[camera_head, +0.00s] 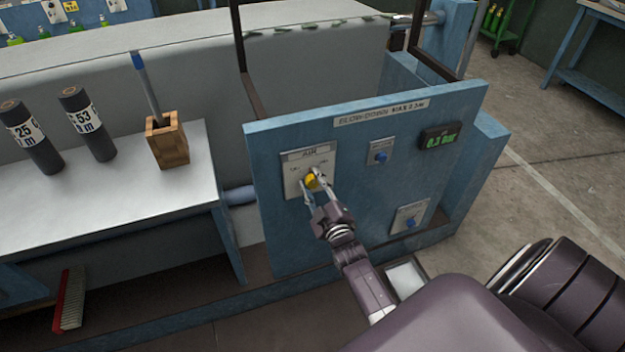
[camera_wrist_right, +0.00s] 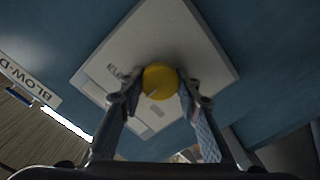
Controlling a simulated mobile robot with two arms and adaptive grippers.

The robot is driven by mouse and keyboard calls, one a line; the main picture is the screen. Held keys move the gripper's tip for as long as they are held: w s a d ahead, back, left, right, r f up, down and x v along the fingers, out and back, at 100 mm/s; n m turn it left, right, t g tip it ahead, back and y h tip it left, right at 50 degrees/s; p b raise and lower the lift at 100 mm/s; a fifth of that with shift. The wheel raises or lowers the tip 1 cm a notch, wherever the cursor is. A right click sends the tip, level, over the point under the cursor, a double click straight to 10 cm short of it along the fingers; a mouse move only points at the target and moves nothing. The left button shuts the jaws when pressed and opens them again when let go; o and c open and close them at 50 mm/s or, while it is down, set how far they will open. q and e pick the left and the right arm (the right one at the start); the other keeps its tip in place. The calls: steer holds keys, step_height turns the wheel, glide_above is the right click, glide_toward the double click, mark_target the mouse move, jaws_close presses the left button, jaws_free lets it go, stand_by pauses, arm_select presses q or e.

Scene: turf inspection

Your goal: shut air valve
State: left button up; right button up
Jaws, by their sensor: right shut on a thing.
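The air valve is a yellow knob (camera_head: 312,181) on a pale square plate (camera_head: 293,163) labelled AIR, fixed to a blue panel (camera_head: 350,210). My right gripper (camera_head: 313,186) reaches up to the panel and is shut on the yellow knob, one finger on each side. In the right wrist view the yellow knob (camera_wrist_right: 160,82) sits between the two fingertips of the right gripper (camera_wrist_right: 158,90), in front of the pale plate (camera_wrist_right: 190,40). A small mark shows on the knob's face. My left gripper is not in view.
The panel also carries a blue knob (camera_head: 380,157), a lower blue knob (camera_head: 410,222) and a dark display (camera_head: 440,136) reading about 0.3 bar. A white bench (camera_head: 100,205) at left holds two dark cylinders (camera_head: 87,125) and a wooden block (camera_head: 166,140). Open floor lies at right.

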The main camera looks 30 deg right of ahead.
steer(key=n, duration=0.3)
steer(key=shift+f+n+b, duration=0.1)
steer(key=shift+n+b, duration=0.2)
steer(key=shift+n, duration=0.1)
steer(key=n+b, duration=0.1)
steer(key=n, duration=0.3)
steer(key=shift+d, duration=0.1)
steer(key=shift+n+b, duration=0.35)
steer(key=shift+n, duration=0.05)
steer(key=shift+r, duration=0.2)
steer(key=o, duration=1.2)
steer(key=shift+c, duration=0.2)
steer(key=shift+f, duration=0.1)
